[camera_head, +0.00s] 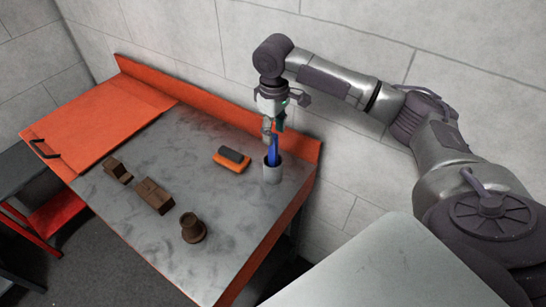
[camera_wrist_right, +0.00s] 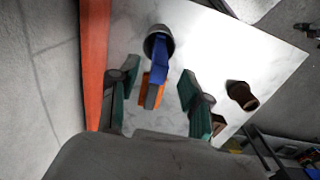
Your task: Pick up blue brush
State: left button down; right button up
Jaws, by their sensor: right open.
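The blue brush (camera_head: 273,148) stands in a grey cup (camera_head: 272,173) near the back right corner of the workbench. My right gripper (camera_head: 273,126) is just above the brush, pointing down. In the right wrist view the brush (camera_wrist_right: 159,65) shows between the two green-padded fingers of the right gripper (camera_wrist_right: 158,78), which are apart on either side of it. The cup (camera_wrist_right: 160,38) is beyond the brush in that view. I cannot tell whether a finger touches the brush. My left gripper is not in view.
An orange and dark grey block (camera_head: 232,159) lies left of the cup. Brown parts (camera_head: 154,196) and a brown flanged piece (camera_head: 192,228) stand on the grey benchtop (camera_head: 190,140). An orange raised rim (camera_head: 215,98) runs along the back, close to the wall.

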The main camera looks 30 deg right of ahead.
aim_at(273, 149)
jog(key=shift+f, duration=0.65)
jog(key=shift+w+f, duration=0.15)
jog(key=shift+f, duration=0.2)
notch_tip(273, 149, down, 5)
jog(key=shift+r+p, duration=0.1)
jog(key=shift+p, duration=1.05)
jog(key=shift+f, duration=0.3)
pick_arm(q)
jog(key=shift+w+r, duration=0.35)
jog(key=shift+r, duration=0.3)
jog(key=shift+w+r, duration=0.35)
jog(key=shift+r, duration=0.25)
pick_arm(e)
grip_shut()
